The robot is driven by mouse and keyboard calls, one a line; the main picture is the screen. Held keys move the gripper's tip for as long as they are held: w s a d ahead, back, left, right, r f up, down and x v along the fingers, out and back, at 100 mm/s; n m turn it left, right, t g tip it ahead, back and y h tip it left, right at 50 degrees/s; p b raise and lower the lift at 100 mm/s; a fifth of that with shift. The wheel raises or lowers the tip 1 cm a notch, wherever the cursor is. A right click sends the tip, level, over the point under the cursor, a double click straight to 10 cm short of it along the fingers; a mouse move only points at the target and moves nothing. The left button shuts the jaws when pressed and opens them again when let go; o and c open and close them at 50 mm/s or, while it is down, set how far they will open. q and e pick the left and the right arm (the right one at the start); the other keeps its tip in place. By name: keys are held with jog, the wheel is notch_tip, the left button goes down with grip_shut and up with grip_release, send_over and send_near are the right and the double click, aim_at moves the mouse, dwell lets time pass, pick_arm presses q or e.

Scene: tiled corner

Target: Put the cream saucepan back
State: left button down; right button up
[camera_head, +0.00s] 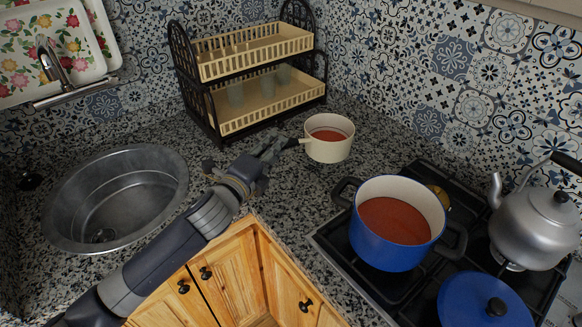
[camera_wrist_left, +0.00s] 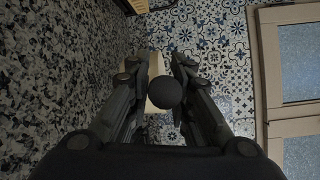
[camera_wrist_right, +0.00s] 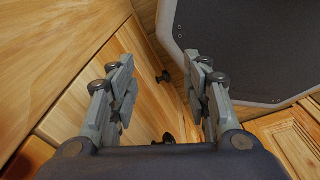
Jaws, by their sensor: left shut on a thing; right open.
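The cream saucepan (camera_head: 345,153) with red contents is upright at the back of the counter, between the dish rack and the hob; I cannot tell whether its base touches the counter. My left gripper (camera_head: 281,146) is shut on its handle, which points left. In the left wrist view, the dark round handle end (camera_wrist_left: 164,92) shows between the fingers, and part of the cream saucepan (camera_wrist_left: 156,67) shows beyond, mostly hidden. My right gripper (camera_wrist_right: 160,85) is open and empty, facing the wooden cupboards; it is not in the head view.
A blue pot (camera_head: 385,250) with red contents stands on the hob (camera_head: 330,238), beside a kettle (camera_head: 535,230) and a blue lid (camera_head: 484,305). A two-tier dish rack (camera_head: 222,127) stands behind. The sink (camera_head: 130,185) is at left. Bare counter lies around the saucepan.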

pick_arm(q)
notch_tip(320, 180, down, 6)
dwell(0.5)
jog(key=shift+f, duration=0.15)
jog(key=c, duration=1.8)
grip_release()
jog(key=shift+f, duration=0.3)
jog(key=o, duration=0.4)
jog(key=shift+c, duration=0.2)
jog(key=shift+s, duration=0.1)
jog(key=shift+a+r, duration=0.1)
jog(key=f+b+v, duration=0.1)
jog(key=v, duration=1.1)
jog(key=shift+r+b, duration=0.4)
jog(key=shift+r, duration=0.1)
